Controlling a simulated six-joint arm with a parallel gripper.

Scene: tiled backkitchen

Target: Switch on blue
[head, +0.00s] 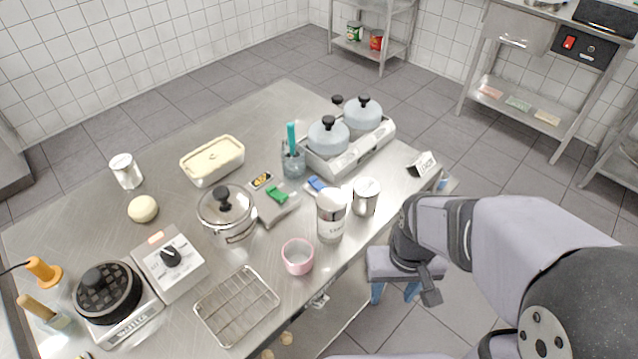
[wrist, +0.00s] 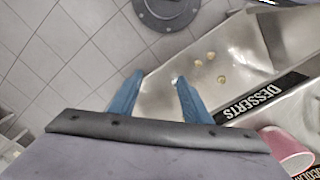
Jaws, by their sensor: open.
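A small blue switch-like piece (head: 317,185) sits on a low grey base on the steel table, between the utensil holder and a white canister. A similar green piece (head: 277,195) on a grey base lies to its left. The set position of the blue piece is too small to tell. My gripper (head: 395,292) hangs off the table's right edge, well to the right of and lower than the blue piece. Its two blue fingers are apart with nothing between them, also seen in the wrist view (wrist: 156,98). The blue piece is not in the wrist view.
A sign (head: 423,165) stands at the table's right corner.

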